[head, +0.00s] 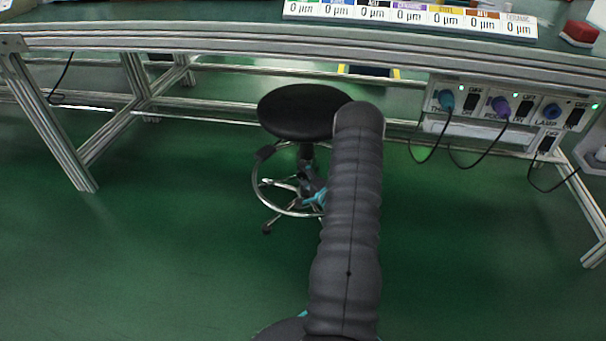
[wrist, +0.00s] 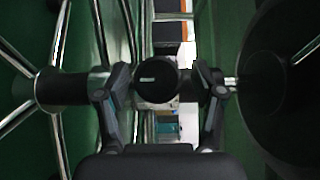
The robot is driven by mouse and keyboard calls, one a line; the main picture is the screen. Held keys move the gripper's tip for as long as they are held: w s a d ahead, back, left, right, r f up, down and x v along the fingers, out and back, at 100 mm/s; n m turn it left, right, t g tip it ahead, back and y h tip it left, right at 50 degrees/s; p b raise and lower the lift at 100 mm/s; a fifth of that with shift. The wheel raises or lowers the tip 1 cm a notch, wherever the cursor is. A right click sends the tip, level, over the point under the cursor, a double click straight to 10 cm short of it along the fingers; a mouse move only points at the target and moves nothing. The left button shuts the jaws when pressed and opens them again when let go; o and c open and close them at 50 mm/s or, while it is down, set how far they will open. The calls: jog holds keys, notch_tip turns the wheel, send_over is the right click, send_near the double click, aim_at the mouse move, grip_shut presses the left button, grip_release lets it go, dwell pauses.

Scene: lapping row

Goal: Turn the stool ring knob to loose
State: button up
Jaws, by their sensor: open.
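The stool has a black round seat (head: 295,110) and a chrome foot ring (head: 256,185) in the head view, under the bench. In the wrist view the seat (wrist: 285,95) is at the right, and the column runs sideways to a hub with chrome spokes at the left. A black round knob (wrist: 155,83) with a small pale mark sits on the column, mid-picture. My gripper (wrist: 160,76) is open, one finger on each side of the knob; I cannot tell whether they touch it. In the head view my arm hides the knob and most of my gripper.
The bench's metal frame (head: 300,45) spans above the stool. A control panel (head: 510,105) with switches and hanging cables is at the right. A bench leg (head: 50,125) stands at the left. The green floor (head: 150,250) in front is clear.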

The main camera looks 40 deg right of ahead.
jog(key=s, duration=0.8)
jog(key=s+a, duration=0.1)
jog(key=s, duration=0.3)
dwell(0.4)
